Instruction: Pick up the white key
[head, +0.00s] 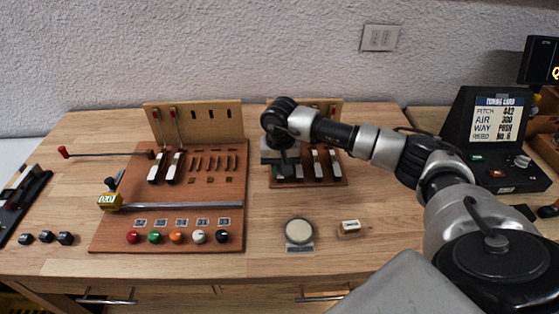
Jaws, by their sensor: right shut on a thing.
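My right gripper (286,171) reaches down over the small brown board with an upright wooden back (332,183), at its left part. It is shut on a white key, which it mostly hides; the fingertips are small and dark here. White keys with dark ends (317,164) stand on the same board just right of the gripper. More white keys (174,168) are on the larger board (210,222) at the left. My left gripper is out of view.
A round pale disc (299,231) and a small block (350,227) lie in front. A tuning card display (497,118) stands at right. The wooden table between the boards is clear.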

